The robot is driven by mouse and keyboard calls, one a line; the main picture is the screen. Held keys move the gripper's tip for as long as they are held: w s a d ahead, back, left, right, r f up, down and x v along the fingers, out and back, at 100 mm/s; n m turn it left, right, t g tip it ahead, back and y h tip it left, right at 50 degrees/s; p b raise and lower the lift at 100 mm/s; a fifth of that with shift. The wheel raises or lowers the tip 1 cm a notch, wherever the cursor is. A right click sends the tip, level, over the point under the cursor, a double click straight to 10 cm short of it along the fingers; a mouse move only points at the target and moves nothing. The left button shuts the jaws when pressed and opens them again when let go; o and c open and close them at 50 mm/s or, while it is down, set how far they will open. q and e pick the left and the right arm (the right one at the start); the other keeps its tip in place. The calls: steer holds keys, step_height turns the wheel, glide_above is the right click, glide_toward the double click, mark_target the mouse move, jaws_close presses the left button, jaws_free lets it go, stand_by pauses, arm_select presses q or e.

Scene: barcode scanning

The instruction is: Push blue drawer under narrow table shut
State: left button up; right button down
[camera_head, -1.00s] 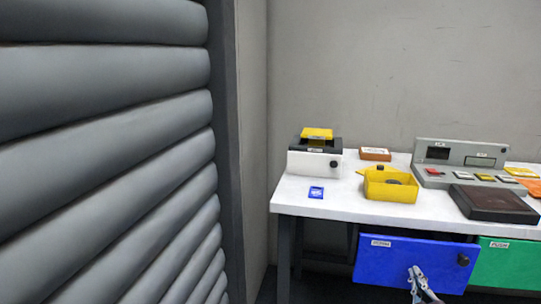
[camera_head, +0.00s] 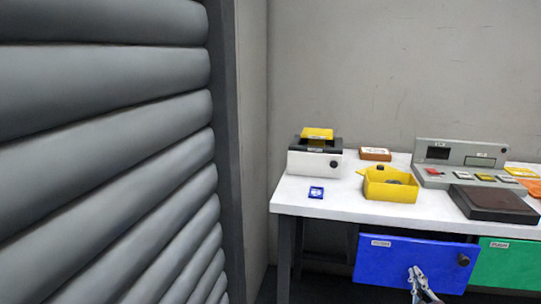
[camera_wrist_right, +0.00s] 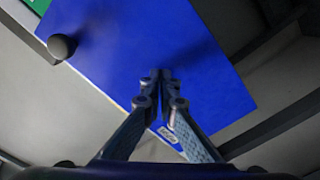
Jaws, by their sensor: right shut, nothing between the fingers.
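The blue drawer (camera_head: 400,262) hangs under the white narrow table (camera_head: 340,206), with a label at its upper left and a dark round knob (camera_head: 464,260) at its right. My right gripper (camera_head: 415,270) is shut and empty, with its fingertips at the middle of the drawer front. In the right wrist view the blue drawer front (camera_wrist_right: 205,60) fills the middle, and the closed fingertips (camera_wrist_right: 160,76) point at it. I cannot tell whether they touch it. My left gripper is out of view.
A green drawer (camera_head: 505,264) sits right of the blue one. A grey ribbed shutter (camera_head: 100,150) fills the left.

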mark_target(412, 261)
steer(key=shift+w, duration=0.1)
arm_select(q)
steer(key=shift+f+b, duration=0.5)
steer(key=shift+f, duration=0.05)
arm_select(e)
steer(key=shift+x, duration=2.9)
